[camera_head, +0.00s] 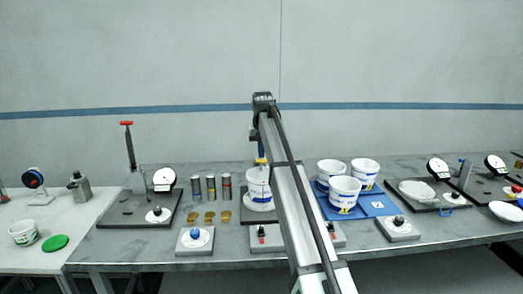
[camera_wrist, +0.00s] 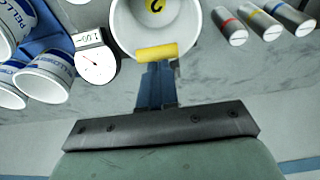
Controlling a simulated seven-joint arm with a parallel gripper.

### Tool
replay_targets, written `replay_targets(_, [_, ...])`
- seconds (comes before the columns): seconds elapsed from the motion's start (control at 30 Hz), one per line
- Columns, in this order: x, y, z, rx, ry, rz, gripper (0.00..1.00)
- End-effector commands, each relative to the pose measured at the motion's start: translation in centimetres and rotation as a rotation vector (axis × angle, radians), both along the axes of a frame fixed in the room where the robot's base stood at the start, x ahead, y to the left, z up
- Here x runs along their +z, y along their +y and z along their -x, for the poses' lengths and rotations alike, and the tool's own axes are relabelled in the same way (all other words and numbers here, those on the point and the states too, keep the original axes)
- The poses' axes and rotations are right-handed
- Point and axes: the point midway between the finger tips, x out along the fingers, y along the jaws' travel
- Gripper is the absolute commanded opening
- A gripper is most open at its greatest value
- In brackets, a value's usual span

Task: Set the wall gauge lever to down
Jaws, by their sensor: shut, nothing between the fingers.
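My gripper (camera_head: 261,161) hangs over the middle of the bench with blue fingers and yellow tips. It is shut and empty, and in the wrist view its tips (camera_wrist: 156,54) overlap the rim of a white tub (camera_wrist: 175,28). A white dial gauge (camera_wrist: 97,62) with a red needle and a "1.00" tag lies left of the tips in the wrist view. In the head view, dial gauges stand at the left (camera_head: 164,179) and right (camera_head: 438,167). I cannot tell which is the wall gauge, and no lever clearly belonging to it can be made out.
A white tub (camera_head: 258,182) stands below my gripper. Metal cylinders (camera_head: 211,187) stand left of it, and printed tubs (camera_head: 345,192) stand on a blue mat (camera_head: 378,207) to the right. A red-handled upright device (camera_head: 129,145) rises at left. Small switch boxes (camera_head: 261,240) line the front edge.

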Motion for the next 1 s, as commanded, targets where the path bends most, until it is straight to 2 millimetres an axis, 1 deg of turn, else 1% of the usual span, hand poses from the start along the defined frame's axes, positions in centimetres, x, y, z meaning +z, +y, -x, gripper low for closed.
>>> replay_targets(0.17, [-0.2,0.0,0.3,0.000,-0.011,0.000,0.00])
replay_targets(0.33, [-1.2,-0.1,1.3,-0.001,-0.099,0.000,0.00])
replay_targets(0.53, [-2.3,-0.1,1.9,-0.001,-0.205,-0.001,0.00])
replay_targets(0.7, [-3.1,-0.1,2.2,-0.001,-0.215,-0.001,0.00])
replay_targets(1.0, [-3.1,0.0,2.1,-0.001,-0.214,-0.001,0.00])
